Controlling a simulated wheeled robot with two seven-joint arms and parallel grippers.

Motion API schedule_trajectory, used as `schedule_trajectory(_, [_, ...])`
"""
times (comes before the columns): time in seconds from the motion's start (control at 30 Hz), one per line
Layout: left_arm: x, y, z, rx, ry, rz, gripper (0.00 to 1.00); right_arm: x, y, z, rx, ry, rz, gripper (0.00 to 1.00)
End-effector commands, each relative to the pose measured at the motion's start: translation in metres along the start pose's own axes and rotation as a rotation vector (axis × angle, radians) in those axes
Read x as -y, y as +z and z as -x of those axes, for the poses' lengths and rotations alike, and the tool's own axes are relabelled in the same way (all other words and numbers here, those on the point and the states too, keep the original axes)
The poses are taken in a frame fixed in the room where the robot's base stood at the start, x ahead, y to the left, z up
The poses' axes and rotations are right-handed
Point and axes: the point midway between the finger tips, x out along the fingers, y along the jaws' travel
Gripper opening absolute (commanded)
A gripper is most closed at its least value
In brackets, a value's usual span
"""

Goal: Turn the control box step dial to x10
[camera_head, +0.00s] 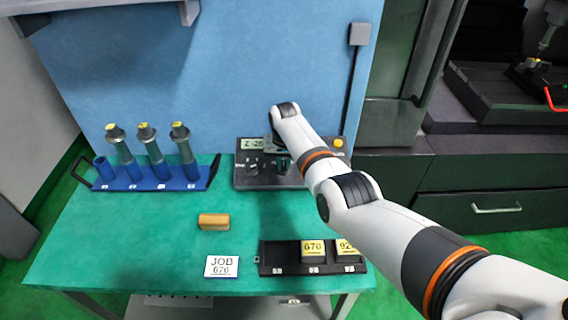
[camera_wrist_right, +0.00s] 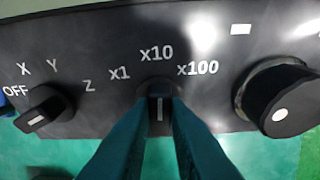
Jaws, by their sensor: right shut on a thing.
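The control box (camera_head: 255,180) is dark with a small display reading that begins "Z-28", and it stands at the back of the green table. The step dial (camera_wrist_right: 159,92) sits below the labels x1, x10 and x100. Its white mark is upright and points at x10. My right gripper (camera_wrist_right: 158,125) is shut on the step dial, one finger on each side. In the head view the right gripper (camera_head: 281,160) is over the box, partly hidden by my wrist.
An axis dial (camera_wrist_right: 43,110) with OFF, X, Y, Z is at left; a large knob (camera_wrist_right: 277,95) is at right. A blue rack (camera_head: 150,178) of holders, a wooden block (camera_head: 213,222), a JOB card (camera_head: 222,266) and a black tray (camera_head: 285,258) with yellow-topped blocks are on the table.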

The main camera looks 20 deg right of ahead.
Motion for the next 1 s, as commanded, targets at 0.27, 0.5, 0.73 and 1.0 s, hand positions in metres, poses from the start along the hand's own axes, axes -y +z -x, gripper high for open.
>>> schedule_trajectory(0.27, [0.0002, -0.0001, -0.0011, 0.0, 0.0, 0.0, 0.36, -0.0004, -0.0006, -0.0006, -0.001, -0.016, 0.06, 0.0])
schedule_trajectory(0.5, [0.0002, -0.0002, -0.0011, 0.0, 0.0, 0.0, 0.36, -0.0005, -0.0006, -0.0005, -0.001, -0.018, 0.066, 0.0])
schedule_trajectory(0.73, [0.0002, -0.0004, -0.0011, -0.001, 0.0, 0.0, 0.36, -0.0006, -0.0006, -0.0006, -0.001, -0.017, 0.065, 0.23])
schedule_trajectory(1.0, [0.0003, -0.0006, -0.0011, -0.001, 0.0, -0.001, 0.36, -0.0006, -0.0004, -0.0003, 0.0, -0.017, 0.065, 0.36])
